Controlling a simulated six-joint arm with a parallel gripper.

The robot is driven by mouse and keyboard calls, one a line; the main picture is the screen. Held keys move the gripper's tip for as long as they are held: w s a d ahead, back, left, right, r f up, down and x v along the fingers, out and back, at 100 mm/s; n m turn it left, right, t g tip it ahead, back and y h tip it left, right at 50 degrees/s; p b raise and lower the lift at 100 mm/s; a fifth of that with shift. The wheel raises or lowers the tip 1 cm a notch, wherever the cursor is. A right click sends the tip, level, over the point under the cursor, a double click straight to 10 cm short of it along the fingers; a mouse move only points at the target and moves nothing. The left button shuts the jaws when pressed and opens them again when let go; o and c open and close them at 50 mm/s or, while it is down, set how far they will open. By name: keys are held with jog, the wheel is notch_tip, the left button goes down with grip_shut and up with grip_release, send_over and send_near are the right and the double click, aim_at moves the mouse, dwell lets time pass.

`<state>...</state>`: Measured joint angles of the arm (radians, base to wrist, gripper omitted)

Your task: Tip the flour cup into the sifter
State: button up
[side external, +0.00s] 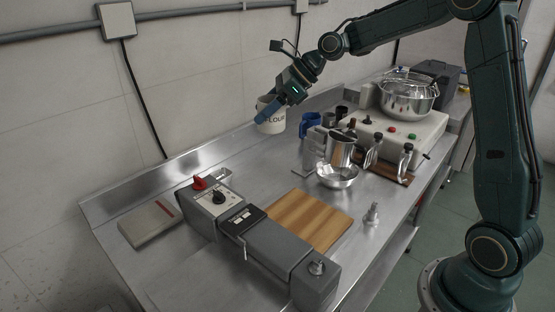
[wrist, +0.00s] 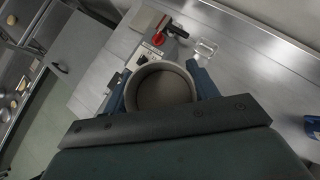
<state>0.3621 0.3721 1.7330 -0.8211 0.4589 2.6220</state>
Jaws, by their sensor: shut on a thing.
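The flour cup (side external: 271,127), off-white and marked FLOUR, is in my gripper (side external: 266,113) at the back of the steel counter, near the wall. It looks about upright and seems held above the counter. In the wrist view, the blue fingers of my gripper (wrist: 159,88) are shut on both sides of the cup (wrist: 160,68). Its round mouth faces the camera; the inside looks plain grey-brown, and I cannot tell how much flour it holds. The sifter, seemingly the metal can (side external: 341,150), stands to the right and nearer the camera, above a shiny bowl (side external: 338,179). The cup is well apart from it.
A blue mug (side external: 311,125) and dark cups stand between the flour cup and a hob with a large pot (side external: 407,100). A grey machine with a red knob (side external: 199,183) and a wooden board (side external: 309,219) lie in front. Bare counter lies below the cup.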

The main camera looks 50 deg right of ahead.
jog(key=s+d+r+m+h, duration=0.1)
jog(key=s+d+m, duration=0.1)
jog(key=d, duration=0.7)
jog(key=s+d+r+m+t+h, duration=0.1)
jog(key=s+d+r, duration=0.1)
jog(key=d, duration=0.8)
jog(key=s+d+r+m+t+h, duration=0.1)
jog(key=s+d+m+h, duration=0.1)
jog(key=d, duration=0.8)
jog(key=shift+s+d+r+m, duration=0.15)
jog(key=shift+s+d+m, duration=0.15)
jog(key=shift+s, duration=0.3)
jog(key=shift+f+h, duration=0.25)
jog(key=shift+h, duration=0.15)
jog(key=shift+w+a+f+n+h, duration=0.1)
jog(key=shift+a+f+n+h, duration=0.5)
jog(key=shift+n+h, duration=1.75)
jog(key=shift+w+a+f+n+h, duration=0.15)
jog(key=shift+f+n+h, duration=0.9)
jog(key=shift+h, duration=2.65)
jog(key=shift+s+a+f+n+h, duration=0.1)
jog(key=shift+a+f+n+h, duration=0.25)
jog(key=shift+f+n+h, duration=1.8)
notch_tip(320, 180, up, 2)
jog(key=shift+w+r+m+h, duration=0.1)
jog(key=shift+r+m+h, duration=0.15)
jog(key=shift+m+h, duration=0.5)
